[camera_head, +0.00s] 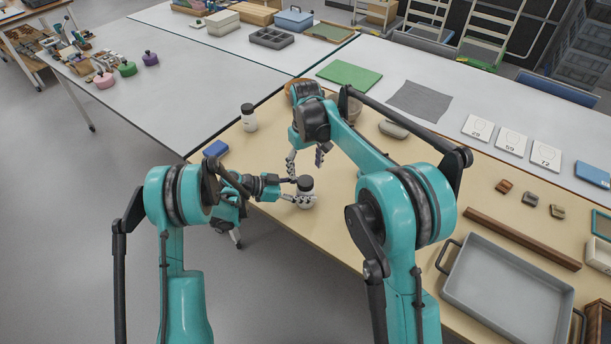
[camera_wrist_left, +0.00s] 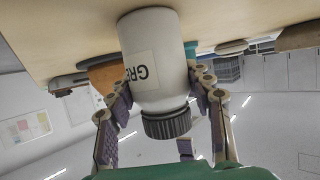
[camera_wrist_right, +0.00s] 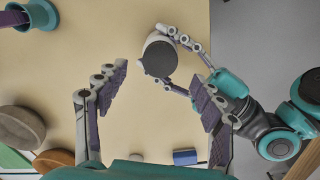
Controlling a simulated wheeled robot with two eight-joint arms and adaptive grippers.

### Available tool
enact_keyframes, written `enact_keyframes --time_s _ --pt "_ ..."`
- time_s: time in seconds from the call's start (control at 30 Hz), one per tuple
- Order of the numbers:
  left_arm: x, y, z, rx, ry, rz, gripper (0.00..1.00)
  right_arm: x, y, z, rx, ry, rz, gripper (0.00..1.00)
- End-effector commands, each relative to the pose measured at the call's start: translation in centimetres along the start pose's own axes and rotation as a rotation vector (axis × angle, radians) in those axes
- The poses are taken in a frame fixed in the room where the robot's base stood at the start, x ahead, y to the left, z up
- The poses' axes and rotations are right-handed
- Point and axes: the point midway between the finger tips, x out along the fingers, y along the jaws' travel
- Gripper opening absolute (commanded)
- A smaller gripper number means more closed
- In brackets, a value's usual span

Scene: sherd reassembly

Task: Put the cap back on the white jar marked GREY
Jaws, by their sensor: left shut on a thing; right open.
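The white jar (camera_wrist_left: 152,55) stands on the tan table with a label reading "GRE", the rest turned out of sight. A dark ribbed cap (camera_wrist_left: 167,124) sits on its mouth; I cannot tell how tightly. In the head view the jar (camera_head: 305,200) is upright under its dark cap (camera_head: 305,183). My left gripper (camera_wrist_left: 163,88) is shut around the jar's upper body, below the cap. My right gripper (camera_head: 305,160) is open and empty above the jar. In the right wrist view the cap (camera_wrist_right: 159,59) shows from above, between and beyond the open fingers (camera_wrist_right: 158,82).
Another white jar (camera_head: 249,120) with a dark cap stands behind to the left, near a blue block (camera_head: 215,148). Bowls and a grey stone-like piece (camera_head: 394,129) lie behind my right arm. A grey tray (camera_head: 510,285) and a brown bar (camera_head: 520,238) are at the right.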

Motion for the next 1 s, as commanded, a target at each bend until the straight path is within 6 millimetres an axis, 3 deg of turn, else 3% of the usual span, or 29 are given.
enact_keyframes --time_s 0.1,0.3,0.7,0.73,0.8,1.0 --pt "0.0 0.0 0.0 0.0 0.0 0.0 0.0 -2.6 0.0 0.0 0.0 0.0 0.0 0.68" --pt "0.0 0.0 0.0 0.0 0.0 0.0 0.0 -5.5 0.0 0.0 0.0 0.0 0.0 0.68" --pt "0.0 0.0 0.0 0.0 0.0 0.0 0.0 -6.5 0.0 0.0 0.0 0.0 0.0 0.68" --pt "0.0 0.0 0.0 0.0 0.0 0.0 0.54 -6.5 0.0 0.0 0.0 0.0 0.0 0.68" --pt "0.0 0.0 0.0 0.0 0.0 0.0 0.72 -6.5 0.0 0.0 0.0 0.0 0.0 0.68" --pt "0.0 0.0 0.0 0.0 0.0 0.0 0.75 -6.5 0.0 0.0 0.0 0.0 0.0 0.68"
